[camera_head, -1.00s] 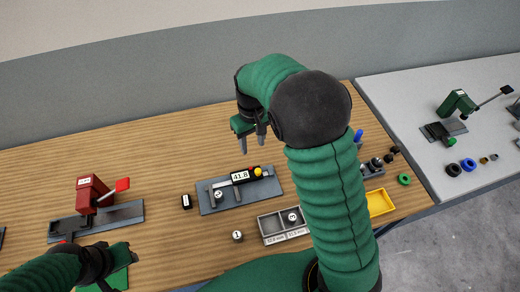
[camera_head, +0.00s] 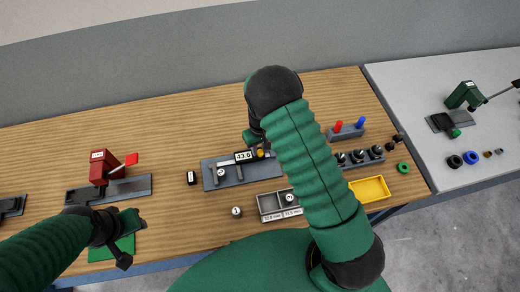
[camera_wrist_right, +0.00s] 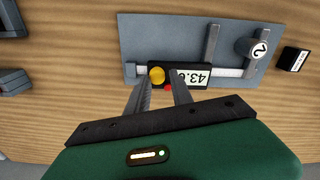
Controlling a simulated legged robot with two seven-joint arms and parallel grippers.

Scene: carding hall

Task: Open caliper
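The caliper (camera_head: 232,162) lies on a grey plate (camera_head: 208,184); its display (camera_head: 244,156) reads about 43. A cylinder marked 2 (camera_head: 221,172) stands by the jaws. In the right wrist view (camera_wrist_right: 258,48) it is apart from the sliding jaw (camera_wrist_right: 211,42). My right gripper (camera_wrist_right: 160,78) is down at the slider, its fingertips on either side of the yellow knob (camera_wrist_right: 156,74); whether they clamp it is unclear. In the head view my right arm partly covers this gripper. My left gripper (camera_head: 132,240) hangs over a green mat (camera_head: 105,250), away from the caliper; its finger gap is unclear.
A small black block (camera_head: 191,178) is left. A red-handled device (camera_head: 110,180) stands further left, a yellow tray (camera_head: 371,189) right.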

